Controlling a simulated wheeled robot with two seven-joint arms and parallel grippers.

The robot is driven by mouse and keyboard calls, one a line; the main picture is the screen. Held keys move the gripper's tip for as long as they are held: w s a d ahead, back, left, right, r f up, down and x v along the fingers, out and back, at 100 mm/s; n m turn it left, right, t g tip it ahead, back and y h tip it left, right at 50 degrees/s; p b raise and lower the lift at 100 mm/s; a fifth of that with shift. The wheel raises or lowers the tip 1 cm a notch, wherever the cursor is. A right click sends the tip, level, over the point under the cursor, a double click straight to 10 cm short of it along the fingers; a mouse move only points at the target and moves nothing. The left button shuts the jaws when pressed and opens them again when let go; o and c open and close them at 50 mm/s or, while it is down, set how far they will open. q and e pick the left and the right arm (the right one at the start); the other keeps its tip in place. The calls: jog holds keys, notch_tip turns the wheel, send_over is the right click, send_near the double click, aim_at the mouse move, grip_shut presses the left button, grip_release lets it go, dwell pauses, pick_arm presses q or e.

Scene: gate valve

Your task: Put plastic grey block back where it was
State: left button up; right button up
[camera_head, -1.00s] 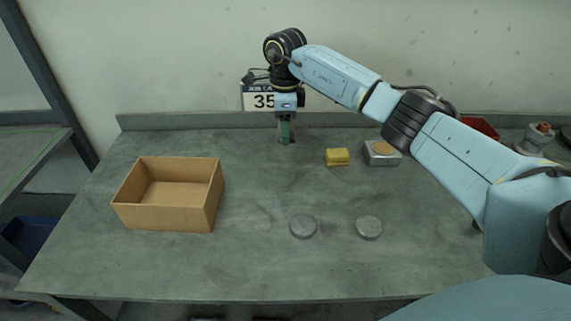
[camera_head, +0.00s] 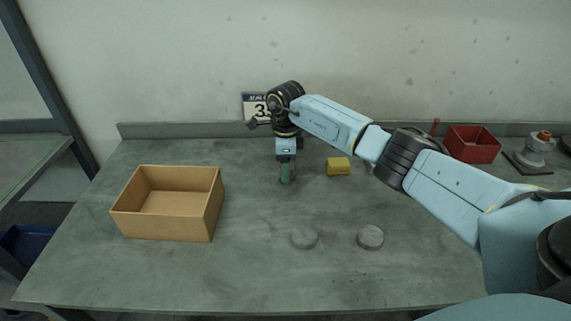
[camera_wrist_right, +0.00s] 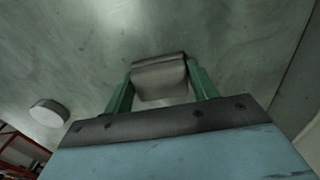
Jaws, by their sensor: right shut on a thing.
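My right gripper (camera_head: 286,180) points down over the back middle of the table, left of the yellow block. In the right wrist view, its green fingers (camera_wrist_right: 160,85) are shut on a grey block (camera_wrist_right: 160,78), which sits between the fingertips. In the head view I cannot make out the block, and I cannot tell whether it touches the table. My left gripper is in neither view.
An open cardboard box (camera_head: 213,213) stands at left. A yellow block (camera_head: 338,166) is right of the gripper. Two grey discs (camera_head: 304,237) (camera_head: 370,237) lie at front. A red bin (camera_head: 472,145) and a valve (camera_head: 535,150) stand at back right. The front left is clear.

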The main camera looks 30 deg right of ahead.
jog(key=o, duration=0.4)
jog(key=shift+f, duration=0.15)
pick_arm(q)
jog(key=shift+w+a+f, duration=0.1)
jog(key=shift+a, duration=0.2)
pick_arm(e)
jog(key=o, duration=0.5)
jog(key=shift+r, duration=0.25)
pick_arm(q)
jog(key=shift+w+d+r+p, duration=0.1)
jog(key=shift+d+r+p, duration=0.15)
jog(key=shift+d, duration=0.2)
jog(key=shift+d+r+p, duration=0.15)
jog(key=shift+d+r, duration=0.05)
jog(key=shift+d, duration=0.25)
pick_arm(e)
notch_tip(320, 180, up, 12)
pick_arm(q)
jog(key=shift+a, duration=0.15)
